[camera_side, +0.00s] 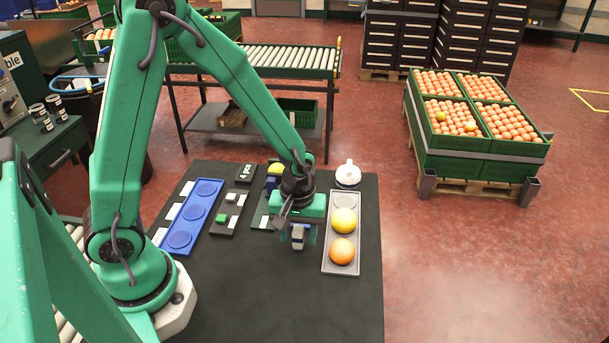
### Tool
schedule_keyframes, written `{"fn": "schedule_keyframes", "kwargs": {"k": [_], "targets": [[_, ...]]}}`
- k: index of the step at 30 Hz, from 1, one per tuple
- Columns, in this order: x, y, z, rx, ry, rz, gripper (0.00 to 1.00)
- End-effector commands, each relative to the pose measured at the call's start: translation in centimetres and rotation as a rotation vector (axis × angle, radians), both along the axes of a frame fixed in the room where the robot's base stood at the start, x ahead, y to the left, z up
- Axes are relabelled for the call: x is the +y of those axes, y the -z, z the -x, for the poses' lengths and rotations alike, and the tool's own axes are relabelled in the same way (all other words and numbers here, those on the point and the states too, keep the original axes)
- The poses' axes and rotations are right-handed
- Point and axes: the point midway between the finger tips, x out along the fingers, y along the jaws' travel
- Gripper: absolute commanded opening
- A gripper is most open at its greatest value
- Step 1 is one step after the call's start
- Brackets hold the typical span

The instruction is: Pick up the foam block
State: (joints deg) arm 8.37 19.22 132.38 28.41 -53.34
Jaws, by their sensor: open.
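My gripper (298,240) points down above the dark table, just left of the grey tray. It is open; its jaws are small and partly hidden by the green wrist housing. I cannot tell for sure which thing is the foam block. A small green block (221,218) lies on a dark holder (226,228) left of the gripper, among white pieces. A yellow item with blue below it (275,170) stands behind my wrist, partly hidden by it.
A grey tray (340,268) holds a yellow fruit (344,221) and an orange (342,251). A blue tray (174,247) with round recesses lies left. A white round object (348,174) stands at the back right. The table's front (285,305) is clear.

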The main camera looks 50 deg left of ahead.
Motion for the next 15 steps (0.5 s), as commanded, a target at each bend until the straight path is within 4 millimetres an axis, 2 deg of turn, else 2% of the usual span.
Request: {"fn": "schedule_keyframes", "kwargs": {"k": [6,15], "targets": [[0.01,1.11,0.02,0.000,0.000,0.000,0.47],[0.01,1.14,0.01,0.000,0.000,0.000,0.47]]}}
